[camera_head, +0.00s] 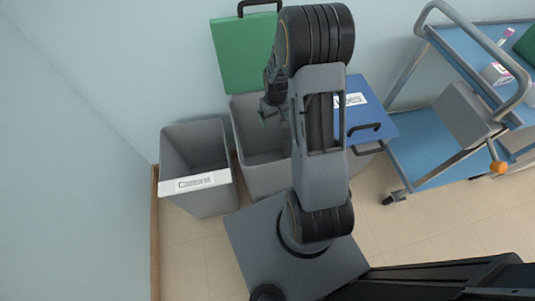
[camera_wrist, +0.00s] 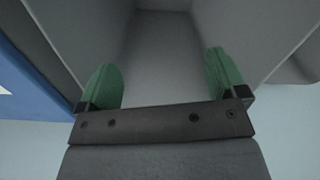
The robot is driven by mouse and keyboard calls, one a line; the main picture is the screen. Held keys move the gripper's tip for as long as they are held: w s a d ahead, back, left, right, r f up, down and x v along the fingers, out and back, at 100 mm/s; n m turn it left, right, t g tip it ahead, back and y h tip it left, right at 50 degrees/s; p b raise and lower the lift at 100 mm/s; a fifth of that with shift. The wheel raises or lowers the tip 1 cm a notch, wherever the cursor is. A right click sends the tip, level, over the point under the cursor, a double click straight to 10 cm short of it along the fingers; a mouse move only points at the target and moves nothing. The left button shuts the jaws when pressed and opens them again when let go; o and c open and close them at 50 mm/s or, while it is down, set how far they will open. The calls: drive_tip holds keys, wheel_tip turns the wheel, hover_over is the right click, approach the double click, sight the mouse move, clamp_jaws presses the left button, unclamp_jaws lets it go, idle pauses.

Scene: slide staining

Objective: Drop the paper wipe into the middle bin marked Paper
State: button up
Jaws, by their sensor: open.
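The middle bin (camera_head: 264,178) is a grey box with its green lid (camera_head: 246,55) raised against the wall. My gripper (camera_head: 273,115) is over the mouth of this bin, partly hidden behind my arm. In the wrist view my gripper (camera_wrist: 163,78) is open, its two green fingertips wide apart with nothing between them. Below them the wrist view shows the grey inner walls of the bin (camera_wrist: 165,45). I see no paper wipe in either view. The middle bin's label is not visible.
A grey bin (camera_head: 205,200) with a white label and open top stands to the left. A bin with a shut blue lid (camera_head: 378,124) stands to the right, partly behind my arm. A blue trolley (camera_head: 420,160) stands further right. The walls are close behind and left.

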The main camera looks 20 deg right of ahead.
wheel_tip(320, 180, up, 13)
drive_tip(key=p, duration=0.2)
drive_tip(key=shift+f+p, duration=0.2)
drive_tip(key=shift+p, duration=0.15)
idle(0.4)
drive_tip(key=s+a+r+t+p, duration=0.1)
drive_tip(key=s+a+r+p, duration=0.2)
drive_tip(key=r, duration=0.7)
drive_tip(key=s+a+r+t+p, duration=0.1)
drive_tip(key=s+a+r+p, duration=0.2)
drive_tip(key=s+r+p, duration=0.4)
drive_tip(key=s+a+r+t+p, duration=0.1)
drive_tip(key=s+a+r+p, duration=0.3)
drive_tip(key=r+p, duration=0.3)
wheel_tip(320, 180, up, 6)
drive_tip(key=shift+s+f+t, duration=0.15)
drive_tip(key=shift+s+t, duration=0.15)
drive_tip(key=shift+s, duration=0.15)
drive_tip(key=shift+c, duration=0.4)
